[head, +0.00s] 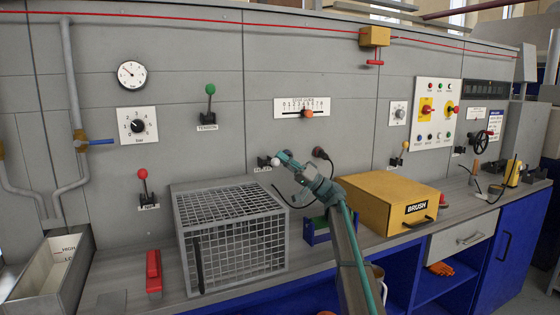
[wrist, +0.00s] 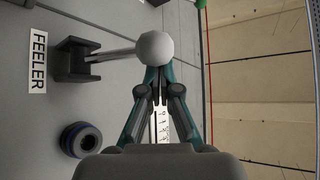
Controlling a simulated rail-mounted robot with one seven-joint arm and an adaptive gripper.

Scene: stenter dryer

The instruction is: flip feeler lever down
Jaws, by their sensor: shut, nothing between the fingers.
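The feeler lever has a white ball knob (wrist: 153,48) on a thin metal rod that comes out of a dark bracket (wrist: 76,60) on the grey panel. Its FEELER label (wrist: 38,62) is beside the bracket in the wrist view. In the head view the white knob (head: 275,161) stands out from the panel beside the bracket (head: 263,162). My gripper (wrist: 157,76) is shut and empty, with its fingertips at the knob. Whether they touch it I cannot tell. In the head view my gripper (head: 284,159) is just right of the knob.
A grey wire cage (head: 232,235) stands on the bench below and left of my gripper. A yellow BRUSH box (head: 388,204) is at the right. A black plug with a cable (head: 320,153) is on the panel close to my arm. A slider scale (head: 301,107) is above.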

